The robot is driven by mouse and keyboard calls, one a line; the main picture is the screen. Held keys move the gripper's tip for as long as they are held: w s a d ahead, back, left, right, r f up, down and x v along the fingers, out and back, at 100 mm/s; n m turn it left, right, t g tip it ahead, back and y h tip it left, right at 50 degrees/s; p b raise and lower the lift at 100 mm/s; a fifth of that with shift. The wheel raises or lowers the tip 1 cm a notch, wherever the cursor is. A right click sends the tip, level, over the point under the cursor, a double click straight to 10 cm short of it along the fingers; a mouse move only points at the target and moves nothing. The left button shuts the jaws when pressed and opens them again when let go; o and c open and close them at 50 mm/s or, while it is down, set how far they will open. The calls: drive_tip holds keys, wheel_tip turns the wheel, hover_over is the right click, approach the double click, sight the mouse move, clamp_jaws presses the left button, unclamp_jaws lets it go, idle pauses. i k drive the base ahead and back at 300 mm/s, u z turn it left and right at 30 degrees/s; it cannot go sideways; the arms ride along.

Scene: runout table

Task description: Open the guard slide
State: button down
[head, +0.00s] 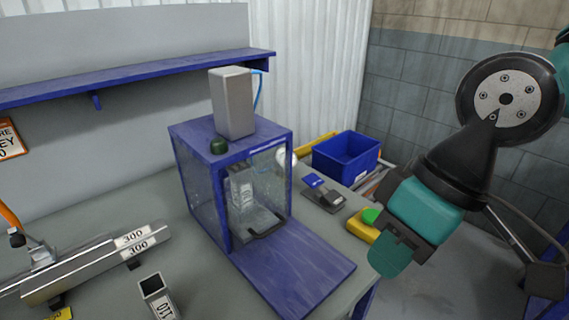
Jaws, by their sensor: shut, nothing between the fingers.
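A blue-framed box (182,131) with clear sides stands on the grey table. The clear guard slide (270,170) covers its front opening, with a dark handle bar (267,229) low at its bottom edge. The guard appears down, though its clear pane is hard to make out. My gripper (388,262), teal and black, hangs to the right of the box, clear of the guard and handle. It is shut and empty. Its tips point down and left, near the table's right edge.
A blue plate (300,270) extends in front of the box. A yellow and green button unit (363,226), a dark pedal-like device (323,194) and a blue bin (346,155) lie to the right. A metal rail (100,262) and square tube (155,290) are at left.

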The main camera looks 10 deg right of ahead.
sight(256, 216)
drive_tip(key=u, duration=0.55)
drive_tip(key=k, duration=1.3)
drive_tip(key=z, duration=0.25)
drive_tip(key=i, duration=0.9)
drive_tip(key=z, duration=0.3)
